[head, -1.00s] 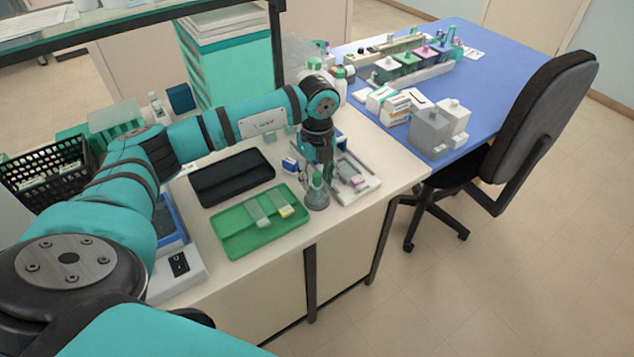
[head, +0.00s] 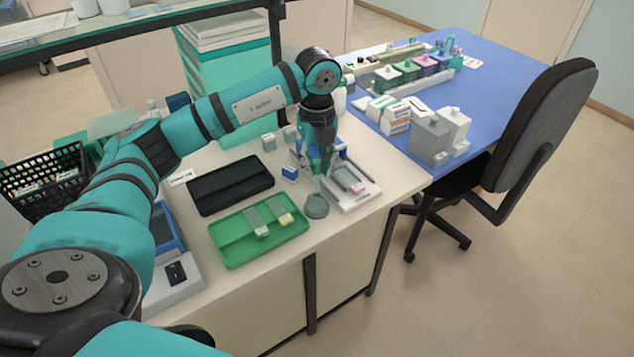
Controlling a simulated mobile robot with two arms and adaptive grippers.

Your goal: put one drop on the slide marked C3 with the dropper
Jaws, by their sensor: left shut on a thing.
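My left gripper (head: 316,170) is shut on a small green-topped thing that looks like the dropper (head: 314,163), held above the bench just behind a round grey dish (head: 316,206). The fingers hide part of it, and its tip is not clear. Two slides lie in the green tray (head: 233,252), to the left of and nearer than the gripper: one with a whitish end (head: 261,231), one with a yellow end (head: 286,220). A pink-ended slide (head: 356,187) lies on a white tray to the right. No slide marking is legible, so I cannot tell which is C3. My right gripper is not in view.
A black tray (head: 230,186) lies behind the green tray. A small blue-and-white block (head: 289,174) stands left of the gripper.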

